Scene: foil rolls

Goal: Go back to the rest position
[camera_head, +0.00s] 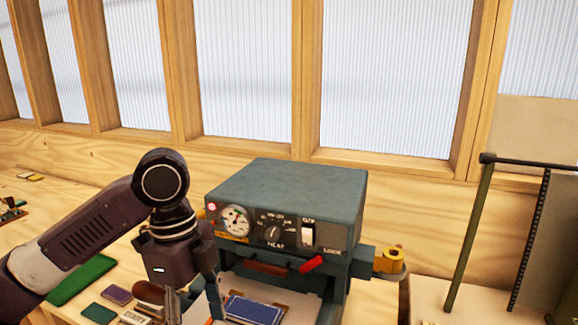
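My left arm comes in from the left and bends down at the wrist. My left gripper (183,262) points downward, just left of the front of a grey-blue press machine (290,190). Its fingertips are partly hidden at the lower edge, so I cannot tell whether it is open or shut, or whether it touches anything. A gold foil roll (391,256) sits on a holder at the machine's right side. My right gripper is not in view.
The machine has a gauge (236,220), a dial, a switch and a red lever (311,264). A blue block (254,309) lies on its bed. A green mat (82,280) and small pads (99,313) lie left. A green metal frame (468,235) stands right.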

